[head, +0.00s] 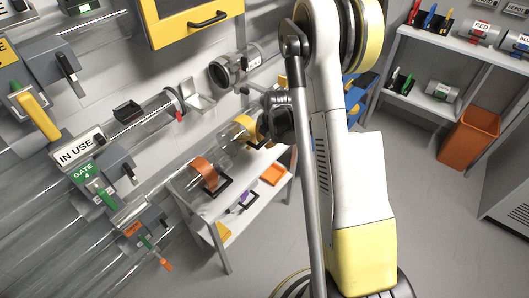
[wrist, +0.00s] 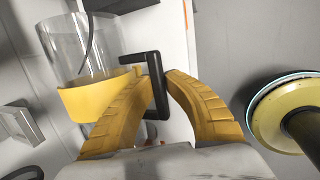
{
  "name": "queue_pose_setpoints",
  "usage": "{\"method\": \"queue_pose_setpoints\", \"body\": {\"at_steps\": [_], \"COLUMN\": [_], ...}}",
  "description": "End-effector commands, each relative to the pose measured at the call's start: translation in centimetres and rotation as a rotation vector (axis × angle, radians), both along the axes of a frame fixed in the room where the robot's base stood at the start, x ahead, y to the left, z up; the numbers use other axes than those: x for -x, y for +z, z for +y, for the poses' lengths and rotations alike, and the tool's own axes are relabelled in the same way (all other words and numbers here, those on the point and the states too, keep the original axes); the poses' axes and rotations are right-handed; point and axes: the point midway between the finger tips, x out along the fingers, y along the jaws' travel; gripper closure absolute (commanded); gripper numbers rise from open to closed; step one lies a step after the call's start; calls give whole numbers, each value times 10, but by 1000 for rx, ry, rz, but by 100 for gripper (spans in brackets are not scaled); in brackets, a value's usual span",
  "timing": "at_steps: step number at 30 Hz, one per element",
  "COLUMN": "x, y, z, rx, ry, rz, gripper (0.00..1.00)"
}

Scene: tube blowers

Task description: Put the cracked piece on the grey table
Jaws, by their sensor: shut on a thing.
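A clear tube piece with a yellow collar and an orange ring (head: 205,172) shows in the head view, slanting above the low table. In the wrist view the clear tube (wrist: 72,50) with its yellow collar is at the left; a dark curved line crosses the glass, perhaps the crack. My gripper (wrist: 152,79) has its yellow fingers closed on the black handle of this piece. In the head view my dark gripper (head: 281,118) is at the piece's yellow end. The light grey table (head: 222,206) is below; whether the piece touches it I cannot tell.
On the table are an orange tray (head: 274,174) and a small purple item (head: 244,199). An open pipe end (head: 228,70) is above. Clear pipes with an "IN USE" sign (head: 80,149) fill the left. An orange bin (head: 470,139) and shelves are at right.

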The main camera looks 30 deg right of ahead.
Motion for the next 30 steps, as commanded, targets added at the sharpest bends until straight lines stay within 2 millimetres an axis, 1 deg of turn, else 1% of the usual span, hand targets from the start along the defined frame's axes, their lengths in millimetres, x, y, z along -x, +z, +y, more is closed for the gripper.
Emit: {"method": "queue_pose_setpoints", "body": {"at_steps": [2, 4, 9, 11, 17, 20, 21, 22, 23, 30], "x": [-1, -1, -1, -1, -1, -1, -1, -1, -1, -1], "y": [-4, -13, -40, -43, -40, -42, -42, -42, -42, -42], "z": [1, 1, 1, 1, 1, 1, 1, 1, 1, 1], "rx": [0, 1, 0, 0, -1, -1, 0, 0, 0, 0], "ry": [-1, -1, -1, -1, -1, -1, -1, -1, -1, -1], "rz": [0, 0, -1, -1, -1, -1, 0, 0, 0, 0], "gripper": [100, 100, 100, 100, 100, 100, 80, 71, 66, 66]}}
